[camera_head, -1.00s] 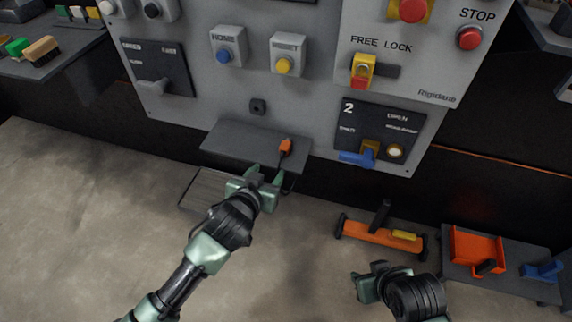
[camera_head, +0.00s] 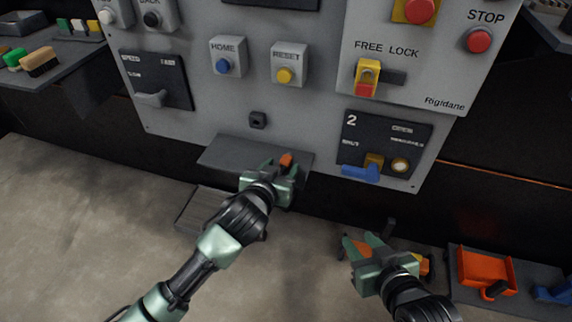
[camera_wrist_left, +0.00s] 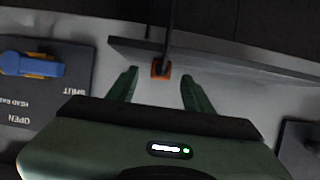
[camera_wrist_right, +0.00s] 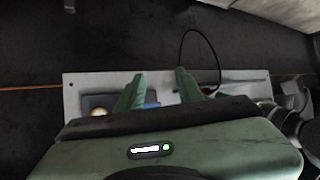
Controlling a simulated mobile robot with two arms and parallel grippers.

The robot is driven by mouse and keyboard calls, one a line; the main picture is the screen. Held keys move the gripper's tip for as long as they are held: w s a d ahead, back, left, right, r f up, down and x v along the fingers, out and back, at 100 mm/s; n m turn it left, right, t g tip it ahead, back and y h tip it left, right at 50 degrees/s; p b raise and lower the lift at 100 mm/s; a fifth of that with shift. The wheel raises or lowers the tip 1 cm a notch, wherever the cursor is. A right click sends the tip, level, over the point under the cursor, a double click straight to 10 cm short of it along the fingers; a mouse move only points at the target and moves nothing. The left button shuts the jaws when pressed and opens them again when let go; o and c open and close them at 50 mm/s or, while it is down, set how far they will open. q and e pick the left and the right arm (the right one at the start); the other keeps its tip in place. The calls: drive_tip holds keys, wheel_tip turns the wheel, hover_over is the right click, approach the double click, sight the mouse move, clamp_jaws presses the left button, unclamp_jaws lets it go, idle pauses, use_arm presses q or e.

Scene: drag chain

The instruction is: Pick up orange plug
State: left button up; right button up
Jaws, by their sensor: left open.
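The small orange plug (camera_head: 286,160) lies on the dark grey shelf (camera_head: 222,152) below the control panel. My left gripper (camera_head: 283,165) is open over the shelf, with the plug between or just beyond its fingertips in the head view. In the left wrist view the plug (camera_wrist_left: 160,69) shows between the two spread fingers, with a dark cable running up from it. I see no clear contact. My right gripper (camera_head: 358,246) is open and empty, in front of the orange tool at the lower right.
A black socket (camera_head: 257,120) sits on the panel above the shelf. A blue-handled switch (camera_head: 361,172) is to the right. An orange tray (camera_head: 484,270) stands at the lower right. A black cable loop (camera_wrist_right: 200,60) shows in the right wrist view.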

sight(283, 168)
use_arm(q)
drive_tip(key=shift+x, duration=0.9)
use_arm(e)
drive_tip(key=shift+w+a+r+t+y, duration=0.2)
drive_tip(key=shift+w+r+t, duration=0.25)
drive_tip(key=shift+r, duration=0.2)
drive_tip(key=shift+w+a+r+t+y, duration=0.1)
drive_tip(key=shift+w+a+r+t, duration=0.1)
drive_tip(key=shift+w+r+t, duration=0.35)
use_arm(q)
drive_tip(key=shift+c, duration=0.3)
use_arm(e)
drive_tip(key=shift+s, duration=0.1)
use_arm(q)
clamp_jaws()
drive_tip(key=shift+r, duration=0.15)
